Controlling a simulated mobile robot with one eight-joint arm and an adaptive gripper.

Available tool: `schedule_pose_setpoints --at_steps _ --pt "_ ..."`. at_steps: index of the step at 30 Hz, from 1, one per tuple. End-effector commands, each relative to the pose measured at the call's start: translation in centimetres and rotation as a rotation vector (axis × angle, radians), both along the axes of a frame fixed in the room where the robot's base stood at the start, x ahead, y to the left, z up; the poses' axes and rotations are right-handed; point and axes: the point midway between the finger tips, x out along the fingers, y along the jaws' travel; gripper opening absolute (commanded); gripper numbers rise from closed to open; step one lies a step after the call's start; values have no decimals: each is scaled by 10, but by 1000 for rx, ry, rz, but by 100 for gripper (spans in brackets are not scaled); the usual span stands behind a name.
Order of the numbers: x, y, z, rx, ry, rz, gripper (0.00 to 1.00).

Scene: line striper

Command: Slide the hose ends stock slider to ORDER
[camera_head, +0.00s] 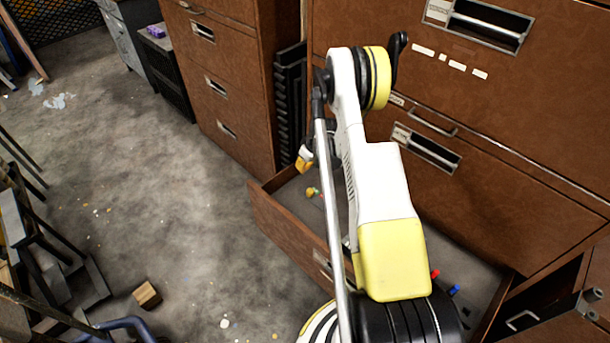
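I cannot pick out the hose ends stock slider or read any ORDER mark in this view. A row of small pale labels (451,63) is on the upper brown drawer front, but their text is too small to read. My white and yellow arm stands in the middle and hides part of the cabinet and the open drawer behind it. A small white and yellow part shows left of the arm, above the open drawer. My gripper's fingers do not show, so I cannot tell where they are relative to the slider.
A low brown drawer (290,225) is pulled out, with small coloured pieces inside. Another drawer (522,320) juts out at lower right. A brown cabinet (222,75) stands at upper left. A wooden block (147,295) lies on the floor. The floor at left centre is mostly clear.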

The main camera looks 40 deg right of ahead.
Motion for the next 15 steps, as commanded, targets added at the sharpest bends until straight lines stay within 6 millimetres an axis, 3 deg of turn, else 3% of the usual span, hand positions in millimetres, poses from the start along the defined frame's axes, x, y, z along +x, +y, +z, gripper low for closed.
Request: schedule_pose_setpoints --at_steps 8,15 --pt "14 2 -43 0 0 1 0" --pt "31 5 -93 1 0 1 0"
